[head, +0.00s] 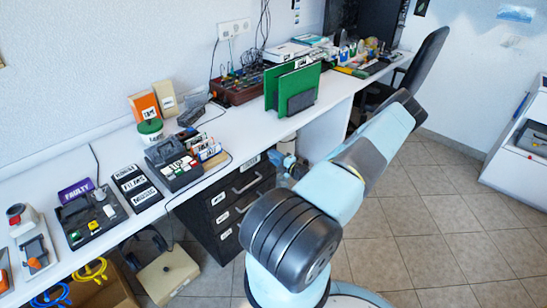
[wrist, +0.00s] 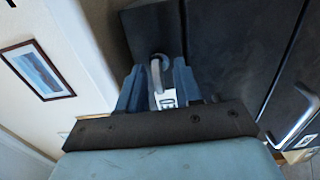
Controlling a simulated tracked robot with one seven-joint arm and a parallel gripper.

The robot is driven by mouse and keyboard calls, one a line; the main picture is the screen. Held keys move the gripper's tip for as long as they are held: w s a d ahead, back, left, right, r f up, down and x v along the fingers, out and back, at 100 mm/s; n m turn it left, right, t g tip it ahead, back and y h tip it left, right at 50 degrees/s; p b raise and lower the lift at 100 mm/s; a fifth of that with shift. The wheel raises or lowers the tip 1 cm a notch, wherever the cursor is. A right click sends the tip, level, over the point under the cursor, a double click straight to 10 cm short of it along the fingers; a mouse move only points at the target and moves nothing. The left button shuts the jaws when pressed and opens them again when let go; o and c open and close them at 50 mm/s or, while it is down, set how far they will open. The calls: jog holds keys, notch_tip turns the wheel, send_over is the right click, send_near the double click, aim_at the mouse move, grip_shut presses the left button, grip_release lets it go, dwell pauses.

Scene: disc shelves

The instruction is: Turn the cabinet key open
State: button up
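The dark cabinet (head: 222,213) with several handled drawers stands under the desk in the head view. In the wrist view its dark front (wrist: 235,45) fills the upper right. A silver key (wrist: 157,72) with a rounded bow sticks out of the dark front, with a white printed tag (wrist: 168,98) below it. My gripper (wrist: 159,75) has one blue finger on each side of the key and looks open, with narrow gaps beside the key. In the head view my gripper (head: 285,163) is at the cabinet's upper right, partly hidden by my arm.
The white desk (head: 235,125) runs above the cabinet and carries a green rack (head: 292,88) and several devices. A drawer handle (wrist: 295,122) juts out at the right of the wrist view. Tiled floor (head: 430,215) is clear at right.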

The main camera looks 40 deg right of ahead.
jog(key=shift+w, duration=0.45)
grip_shut()
